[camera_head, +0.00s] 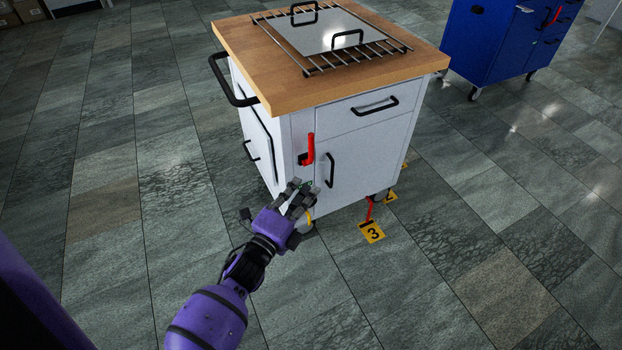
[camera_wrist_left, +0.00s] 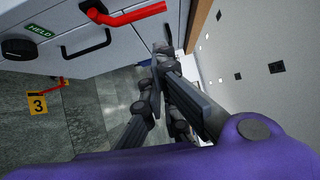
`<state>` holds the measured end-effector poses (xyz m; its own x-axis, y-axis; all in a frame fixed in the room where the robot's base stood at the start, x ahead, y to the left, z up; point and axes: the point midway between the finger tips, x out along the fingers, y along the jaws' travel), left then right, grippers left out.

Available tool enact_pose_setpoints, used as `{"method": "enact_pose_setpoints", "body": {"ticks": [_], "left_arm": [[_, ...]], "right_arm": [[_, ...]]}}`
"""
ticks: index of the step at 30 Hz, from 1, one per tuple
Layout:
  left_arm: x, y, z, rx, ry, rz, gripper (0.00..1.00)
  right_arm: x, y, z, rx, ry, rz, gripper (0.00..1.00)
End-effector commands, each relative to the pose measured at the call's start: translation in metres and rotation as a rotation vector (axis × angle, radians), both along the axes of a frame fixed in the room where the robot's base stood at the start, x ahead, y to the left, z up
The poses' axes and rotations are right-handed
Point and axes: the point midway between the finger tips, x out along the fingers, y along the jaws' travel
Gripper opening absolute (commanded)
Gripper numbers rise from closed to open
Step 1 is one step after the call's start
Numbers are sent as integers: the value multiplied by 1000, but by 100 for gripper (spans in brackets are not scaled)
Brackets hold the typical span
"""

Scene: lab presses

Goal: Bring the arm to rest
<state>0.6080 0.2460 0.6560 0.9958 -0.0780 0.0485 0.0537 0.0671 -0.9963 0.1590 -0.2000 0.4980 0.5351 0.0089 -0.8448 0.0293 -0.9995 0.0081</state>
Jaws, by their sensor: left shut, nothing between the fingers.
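My left arm is purple and reaches in from the bottom of the head view. My left gripper (camera_head: 302,188) is shut and empty, in front of the lower front corner of a white cart (camera_head: 352,148) with a wooden top. In the left wrist view its dark fingers (camera_wrist_left: 158,62) are close together beside the cart's white panel. I cannot tell whether they touch it. A red lever (camera_head: 309,149) sits on the cart's corner just above the gripper. It also shows in the left wrist view (camera_wrist_left: 130,14). My right gripper is not in view.
A wire rack (camera_head: 395,42) holds a flat plate with two black handles on the cart top. A black side handle (camera_head: 226,85) juts out left. A blue cabinet (camera_head: 495,45) stands behind right. Floor at left is clear.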

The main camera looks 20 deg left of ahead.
Motion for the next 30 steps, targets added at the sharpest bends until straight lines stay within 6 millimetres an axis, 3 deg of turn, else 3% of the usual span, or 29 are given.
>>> {"method": "enact_pose_setpoints", "body": {"ticks": [22,28,30], "left_arm": [[-6,1,-2,-33,8,3,0],[-3,6,-4,-342,86,55,0],[-18,4,-16,-509,150,87,0]], "right_arm": [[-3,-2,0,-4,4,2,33],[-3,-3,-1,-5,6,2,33],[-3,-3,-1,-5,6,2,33]]}}
